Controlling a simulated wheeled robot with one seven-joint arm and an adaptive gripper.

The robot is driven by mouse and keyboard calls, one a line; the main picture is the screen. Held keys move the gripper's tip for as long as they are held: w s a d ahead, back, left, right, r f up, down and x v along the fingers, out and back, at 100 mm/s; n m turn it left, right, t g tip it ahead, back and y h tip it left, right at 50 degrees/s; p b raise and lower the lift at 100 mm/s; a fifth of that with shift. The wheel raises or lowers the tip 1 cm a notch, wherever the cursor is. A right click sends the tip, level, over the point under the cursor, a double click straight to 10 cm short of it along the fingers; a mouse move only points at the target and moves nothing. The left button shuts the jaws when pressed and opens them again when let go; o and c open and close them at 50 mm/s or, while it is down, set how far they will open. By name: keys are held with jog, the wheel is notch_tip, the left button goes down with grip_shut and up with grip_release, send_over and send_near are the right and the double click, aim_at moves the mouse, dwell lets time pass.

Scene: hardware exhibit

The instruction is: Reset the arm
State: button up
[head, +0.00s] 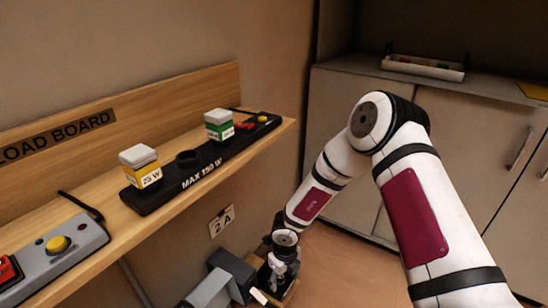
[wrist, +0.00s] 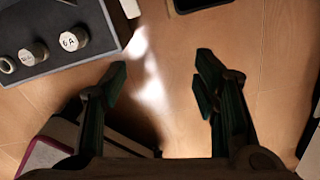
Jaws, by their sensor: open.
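My arm reaches down from the right in the head view, bent at the elbow, with its lower end beside the shelf's front edge. My gripper shows in the wrist view (wrist: 160,78) with its two dark green fingers spread apart. Nothing is between the fingers, and tan floor shows beyond them. In the head view the gripper end is low in the middle, below the shelf, and its fingertips are hard to make out.
A wooden shelf (head: 275,130) carries a black strip (head: 205,172) with a yellow-and-white block (head: 142,167) and a green-and-white block (head: 219,125). A grey control box (head: 80,250) is at left. Cabinets (head: 345,125) stand behind. A dark tray (wrist: 100,30) holds several round pieces.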

jog(key=w+a+r+n+t+y, duration=0.15)
jog(key=w+r+n, duration=0.3)
jog(key=r, duration=0.75)
jog(key=w+a+r+n+t+y, duration=0.1)
jog(key=w+r+n+t+y, duration=0.3)
jog(key=r, duration=0.8)
jog(key=s+d+r+n+g, duration=0.3)
jog(key=s+r+n, duration=0.9)
jog(key=s+r, duration=0.55)
jog(key=s+d+r+n+g+h, duration=0.1)
jog(key=s+d+n+h, duration=0.1)
jog(key=s+d, duration=0.5)
jog(key=s+d+r+n+g+h, duration=0.1)
jog(key=s+d+n+h, duration=0.2)
jog(key=s, duration=0.8)
jog(key=s+d+r+n+g+h, duration=0.1)
jog(key=s+d+n, duration=0.1)
jog(key=s+d, duration=0.5)
notch_tip(320, 180, up, 31)
jog(key=s+t+p, duration=0.1)
jog(key=t+p, duration=0.3)
jog(key=p, duration=2.5)
jog(key=shift+a+f+p, duration=0.15)
jog(key=shift+a+p, duration=0.15)
jog(key=shift+a, duration=0.15)
